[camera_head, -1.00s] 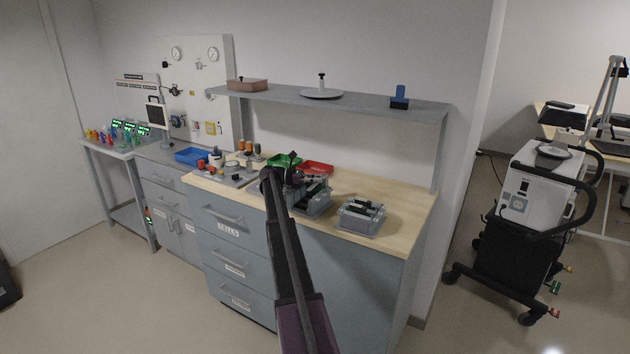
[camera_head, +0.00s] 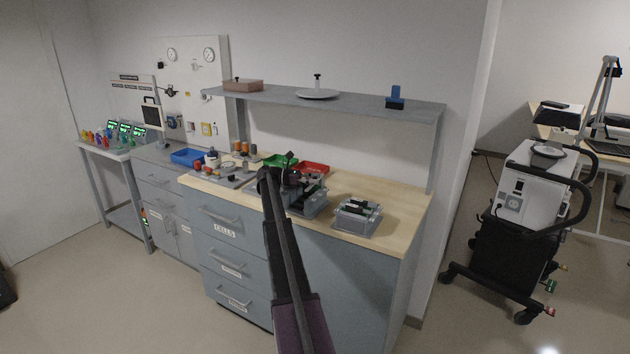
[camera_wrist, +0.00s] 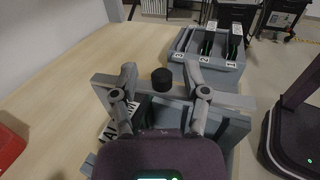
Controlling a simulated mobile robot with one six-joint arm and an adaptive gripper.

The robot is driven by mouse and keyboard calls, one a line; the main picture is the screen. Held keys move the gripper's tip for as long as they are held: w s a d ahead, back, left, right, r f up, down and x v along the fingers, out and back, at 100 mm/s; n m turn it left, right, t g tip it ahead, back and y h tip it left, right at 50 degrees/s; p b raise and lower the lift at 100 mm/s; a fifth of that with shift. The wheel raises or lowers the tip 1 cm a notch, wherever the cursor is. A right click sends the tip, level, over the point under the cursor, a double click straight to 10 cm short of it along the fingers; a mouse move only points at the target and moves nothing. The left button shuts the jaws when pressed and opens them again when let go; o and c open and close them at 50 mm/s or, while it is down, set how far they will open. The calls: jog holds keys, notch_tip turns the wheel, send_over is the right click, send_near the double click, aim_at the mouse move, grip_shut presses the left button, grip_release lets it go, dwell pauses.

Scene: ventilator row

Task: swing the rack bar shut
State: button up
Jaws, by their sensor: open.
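A grey rack (camera_head: 312,207) stands on the wooden bench top, and dark modules show in it. In the wrist view its grey bar (camera_wrist: 236,101) runs across the picture under my fingers. A round black knob (camera_wrist: 162,78) stands up at the bar. My gripper (camera_wrist: 160,72) is open, with one finger to each side of the knob; I cannot tell whether either finger touches it. In the head view my gripper (camera_head: 291,176) is dark and small over the rack's left part. My gripper hides much of the rack, so the bar's exact angle is unclear.
A second slotted rack (camera_head: 357,217) stands just right of the first, also seen in the wrist view (camera_wrist: 208,66). Green (camera_head: 278,161) and red (camera_head: 312,168) bins lie behind. A shelf (camera_head: 350,104) hangs above the bench. Bare bench top lies at the right.

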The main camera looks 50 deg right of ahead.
jog(key=shift+v, duration=3.75)
